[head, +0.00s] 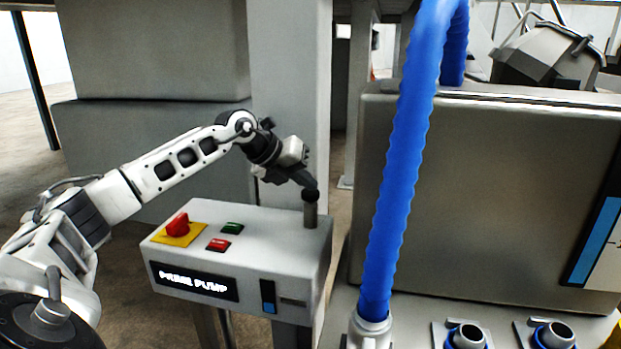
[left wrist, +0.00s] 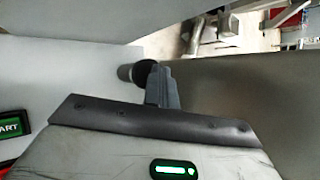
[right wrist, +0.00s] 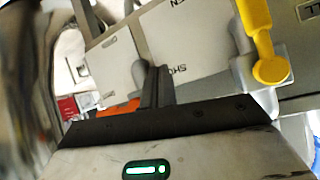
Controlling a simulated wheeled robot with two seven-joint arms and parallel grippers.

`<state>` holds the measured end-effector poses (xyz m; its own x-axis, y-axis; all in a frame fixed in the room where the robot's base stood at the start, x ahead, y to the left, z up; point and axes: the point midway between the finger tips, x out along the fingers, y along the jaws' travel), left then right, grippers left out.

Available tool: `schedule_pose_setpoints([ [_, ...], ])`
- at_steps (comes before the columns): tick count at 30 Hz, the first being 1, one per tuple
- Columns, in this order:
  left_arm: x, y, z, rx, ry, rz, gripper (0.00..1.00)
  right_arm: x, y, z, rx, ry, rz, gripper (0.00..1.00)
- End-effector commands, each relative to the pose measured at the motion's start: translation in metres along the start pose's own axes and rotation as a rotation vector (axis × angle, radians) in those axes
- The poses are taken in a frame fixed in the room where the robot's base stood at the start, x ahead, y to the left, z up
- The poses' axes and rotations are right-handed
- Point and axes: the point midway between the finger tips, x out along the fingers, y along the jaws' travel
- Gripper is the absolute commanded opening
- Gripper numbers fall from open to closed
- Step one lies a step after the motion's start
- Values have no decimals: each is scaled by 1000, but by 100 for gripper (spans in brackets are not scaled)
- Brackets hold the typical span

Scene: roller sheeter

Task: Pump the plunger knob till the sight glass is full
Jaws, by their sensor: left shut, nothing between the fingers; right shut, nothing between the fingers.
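The prime pump box (head: 240,255) stands at the centre left of the head view. A short grey cylinder (head: 310,216) rises from its right top corner, with the dark round plunger knob (head: 311,195) on it. My left gripper (head: 311,184) is shut and empty, its fingertips at the top of the knob. In the left wrist view the knob (left wrist: 144,73) lies right beside the closed fingers (left wrist: 163,84); contact is not certain. The sight glass (head: 268,297) on the box front is dark above and blue at its bottom. My right gripper (right wrist: 157,86) is shut and empty.
The box top carries a red rotary switch (head: 178,225), a green button (head: 232,228) and a red button (head: 218,244). A blue hose (head: 395,180) rises right of the box, before a large metal cabinet (head: 490,190). A yellow handle (right wrist: 262,40) is near my right gripper.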

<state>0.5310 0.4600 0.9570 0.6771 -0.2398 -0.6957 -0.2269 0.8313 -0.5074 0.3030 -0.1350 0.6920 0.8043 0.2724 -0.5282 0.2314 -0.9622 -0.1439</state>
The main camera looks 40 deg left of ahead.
Motion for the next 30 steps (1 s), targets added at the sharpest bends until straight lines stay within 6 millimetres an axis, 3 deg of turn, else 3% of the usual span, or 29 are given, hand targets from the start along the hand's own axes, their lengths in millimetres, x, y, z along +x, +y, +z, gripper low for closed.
schedule_pose_setpoints([
  [11,-4,-4,2,-1,8,3,0,-4,-1,-6,0,-4,0,0],
  [30,-32,-23,23,0,3,1,0,-22,-6,-40,-2,5,0,0],
])
